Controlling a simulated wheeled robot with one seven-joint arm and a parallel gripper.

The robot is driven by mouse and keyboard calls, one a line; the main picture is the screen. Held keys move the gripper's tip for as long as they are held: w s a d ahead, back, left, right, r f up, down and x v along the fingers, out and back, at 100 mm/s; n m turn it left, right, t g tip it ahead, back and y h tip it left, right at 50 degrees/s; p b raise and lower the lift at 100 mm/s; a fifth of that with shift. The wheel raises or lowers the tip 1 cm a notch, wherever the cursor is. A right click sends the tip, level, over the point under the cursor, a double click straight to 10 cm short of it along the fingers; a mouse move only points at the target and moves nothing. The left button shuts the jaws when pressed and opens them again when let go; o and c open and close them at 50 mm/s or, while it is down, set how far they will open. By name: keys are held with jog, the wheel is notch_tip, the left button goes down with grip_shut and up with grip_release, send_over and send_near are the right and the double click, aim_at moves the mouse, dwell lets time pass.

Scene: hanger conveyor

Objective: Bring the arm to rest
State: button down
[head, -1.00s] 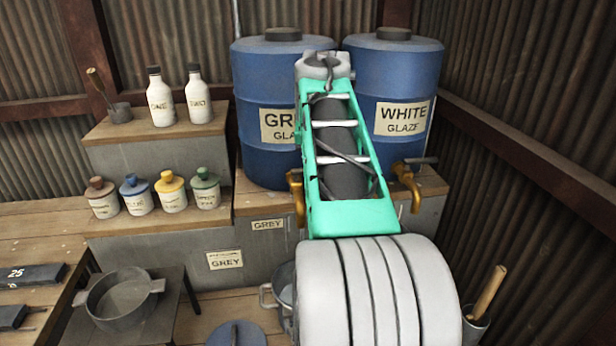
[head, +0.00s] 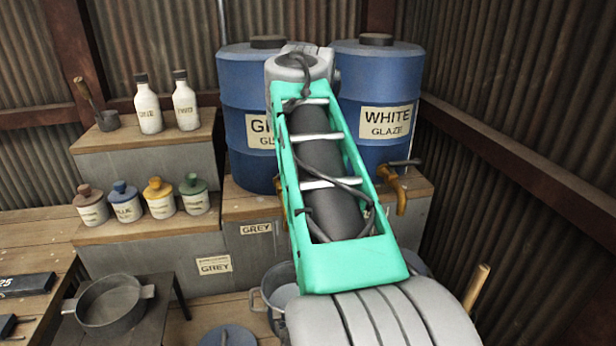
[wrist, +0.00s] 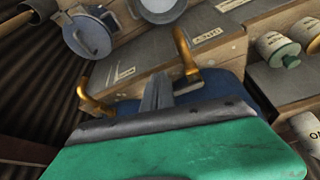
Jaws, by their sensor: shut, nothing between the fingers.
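My arm, with its green frame, rises through the middle of the head view in front of the two blue barrels. My gripper is hidden in that view. In the wrist view my gripper (wrist: 158,95) shows as narrow grey fingers closed together, with nothing held between them. The fingers point toward the stepped block and the brass taps (wrist: 186,55). In that picture they lie between the two taps; I cannot tell how far away they are.
A grey glaze barrel (head: 245,95) and a white glaze barrel (head: 350,75) stand close behind my arm. Bottles (head: 148,108) and lidded jars (head: 125,203) sit on steps at left. A pot (head: 110,305) is on a low stand. A corrugated wall (head: 540,90) bounds the right.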

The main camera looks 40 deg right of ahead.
jog(key=d+p+v, duration=0.1)
jog(key=p+v, duration=0.2)
jog(key=v, duration=0.4)
jog(key=s+a+f+n+y, duration=0.3)
jog(key=a+f+n, duration=0.6)
jog(key=a+f, duration=1.5)
jog(key=shift+a+f+p, duration=0.3)
jog(key=shift+a, duration=0.55)
